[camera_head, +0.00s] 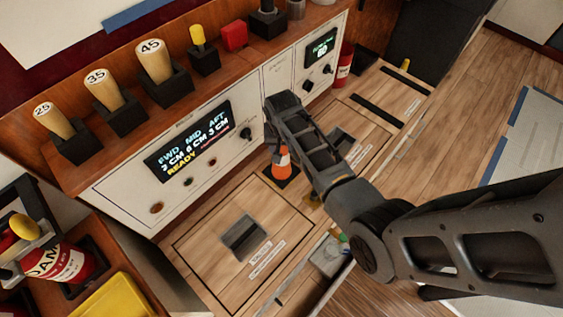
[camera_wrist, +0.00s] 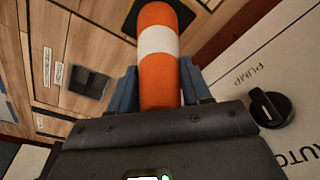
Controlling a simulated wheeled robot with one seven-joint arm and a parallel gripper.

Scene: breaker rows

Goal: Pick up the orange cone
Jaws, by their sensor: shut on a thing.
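The orange cone (camera_head: 283,161) has a white band and a dark square base. In the head view it is at the middle, beside the white control panel and over the wooden deck, partly hidden by my arm. In the wrist view the cone (camera_wrist: 159,70) rises between the two blue-grey fingers of my gripper (camera_wrist: 160,88), which are shut on it. I cannot tell whether its base touches the deck. In the head view the fingertips are mostly hidden behind my arm.
The white control panel (camera_head: 118,197) with knobs and displays stands close to the cone. Numbered wooden pegs (camera_head: 154,60) sit in black holders on the shelf above. A wooden hatch (camera_head: 200,240) with a dark recessed handle lies left of the cone. A red cylinder (camera_head: 345,68) stands farther back.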

